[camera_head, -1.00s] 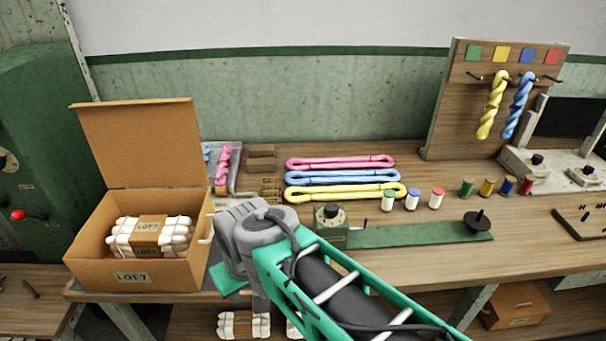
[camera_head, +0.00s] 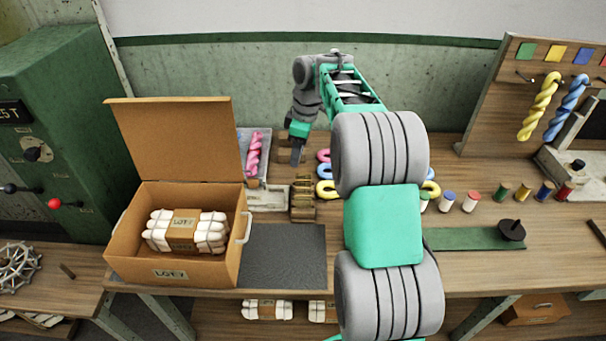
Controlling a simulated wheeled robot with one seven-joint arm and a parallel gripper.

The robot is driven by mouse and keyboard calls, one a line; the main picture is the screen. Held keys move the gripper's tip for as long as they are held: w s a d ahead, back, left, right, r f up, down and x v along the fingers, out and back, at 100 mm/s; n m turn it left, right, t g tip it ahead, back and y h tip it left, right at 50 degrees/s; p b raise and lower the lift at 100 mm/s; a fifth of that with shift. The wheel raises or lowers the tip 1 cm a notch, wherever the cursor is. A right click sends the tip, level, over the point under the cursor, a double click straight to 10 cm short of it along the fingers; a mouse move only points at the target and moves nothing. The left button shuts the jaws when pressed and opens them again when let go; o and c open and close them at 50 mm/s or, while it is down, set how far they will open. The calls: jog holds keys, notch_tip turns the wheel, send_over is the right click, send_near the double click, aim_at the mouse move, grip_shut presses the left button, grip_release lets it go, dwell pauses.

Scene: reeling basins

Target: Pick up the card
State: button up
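I cannot single out the card for certain. A small brown block or card-like piece (camera_head: 284,148) lies at the back of the bench, partly behind my gripper. A brown slotted rack (camera_head: 303,208) stands in front of it. My gripper (camera_head: 297,160) points down over the back of the bench, just beside the brown piece. Its dark fingers are small and seen from the side, so I cannot tell whether they are open or hold anything.
An open cardboard box (camera_head: 172,272) with white bundles stands at left, beside a dark mat (camera_head: 283,256). A grey tray (camera_head: 265,150) with a pink twisted skein sits behind. Coloured spools (camera_head: 472,202) and a hook board (camera_head: 500,120) are at right. My arm hides the middle bench.

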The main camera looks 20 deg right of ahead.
jog(key=w+d+f+n, duration=0.1)
jog(key=w+d+f, duration=0.1)
jog(key=d, duration=0.1)
jog(key=w+d+n, duration=0.1)
jog(key=shift+d+f+n+p, duration=0.25)
jog(key=shift+f+n+p, duration=0.05)
jog(key=shift+f, duration=0.1)
jog(key=f, duration=0.5)
jog(key=a+f+p, duration=0.1)
jog(key=f, duration=0.1)
jog(key=shift+w+f, duration=0.3)
grip_shut()
dwell(0.5)
